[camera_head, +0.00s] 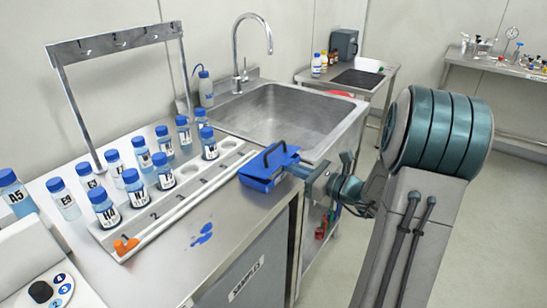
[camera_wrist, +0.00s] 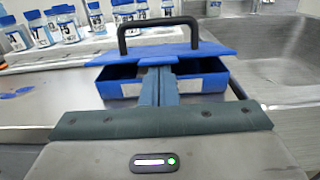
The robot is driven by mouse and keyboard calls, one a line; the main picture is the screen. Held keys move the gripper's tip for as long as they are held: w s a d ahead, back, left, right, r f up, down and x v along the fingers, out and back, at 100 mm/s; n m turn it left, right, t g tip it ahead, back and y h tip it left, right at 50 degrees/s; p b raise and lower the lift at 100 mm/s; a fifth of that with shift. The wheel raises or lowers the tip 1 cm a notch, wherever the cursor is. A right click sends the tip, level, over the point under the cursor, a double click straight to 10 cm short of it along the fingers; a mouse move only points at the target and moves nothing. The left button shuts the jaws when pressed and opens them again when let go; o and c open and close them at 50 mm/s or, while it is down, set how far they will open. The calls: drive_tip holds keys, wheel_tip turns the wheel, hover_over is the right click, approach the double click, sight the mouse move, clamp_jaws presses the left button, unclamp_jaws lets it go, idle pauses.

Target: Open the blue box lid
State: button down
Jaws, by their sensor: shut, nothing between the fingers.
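The blue box (camera_head: 262,184) sits at the right end of the steel counter, beside the sink. Its blue lid (camera_wrist: 208,51) carries a black handle (camera_wrist: 160,22); the handle also shows in the head view. In the wrist view the lid sits above the box front (camera_wrist: 115,88), with a dark gap between them, so it looks partly raised. My gripper (camera_wrist: 158,72) is shut and empty, its fingertips at the middle of the lid's near edge. Whether they touch it or reach under it I cannot tell. In the head view my gripper (camera_head: 294,170) meets the box from the right.
A white rack (camera_head: 180,198) with several blue-capped bottles stands left of the box. The steel sink (camera_head: 290,118) is behind it. Blue marks (camera_head: 202,234) show on the bare counter in front. Open floor lies right of the counter.

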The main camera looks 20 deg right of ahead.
sight(280, 160)
drive_tip(key=shift+r+p, duration=1.85)
drive_tip(key=shift+r, duration=0.5)
drive_tip(key=shift+w+a+r+p, duration=0.65)
drive_tip(key=shift+w+a+r, duration=0.05)
drive_tip(key=shift+w+r, duration=0.2)
drive_tip(key=shift+w+a+r+p, duration=0.6)
drive_tip(key=shift+w+a+r, duration=0.1)
drive_tip(key=shift+w+r, duration=0.15)
drive_tip(key=shift+w+a, duration=0.1)
drive_tip(key=shift+w, duration=0.05)
